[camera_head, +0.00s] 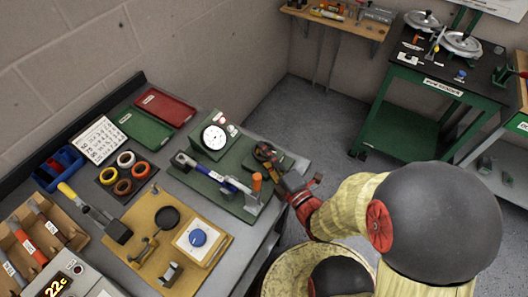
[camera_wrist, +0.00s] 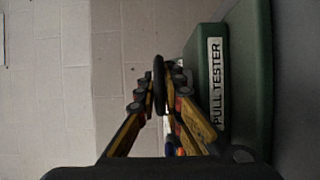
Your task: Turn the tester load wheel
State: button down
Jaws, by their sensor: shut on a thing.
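The pull tester (camera_head: 212,189) is a green bench unit on the grey bench, with a white round gauge (camera_head: 214,137) at its back and an orange-tipped lever (camera_head: 256,182) near its front. My gripper (camera_head: 265,153) is at the tester's right end. In the wrist view the tester's green body (camera_wrist: 262,60) with its "PULL TESTER" label stands to the right. A dark load wheel (camera_wrist: 158,75), seen edge-on, is between the fingertips of my gripper (camera_wrist: 160,92), which is shut on its rim. In the head view the wheel is mostly hidden by my gripper.
A green cart (camera_head: 405,127) stands apart at the right. Open floor lies between bench and cart.

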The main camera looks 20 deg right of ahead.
jog(key=shift+f+m+h+b, duration=0.1)
jog(key=shift+m+h+b, duration=0.65)
jog(key=shift+m+h, duration=0.8)
jog(key=shift+n+h, duration=0.35)
jog(key=c, duration=2.2)
grip_release()
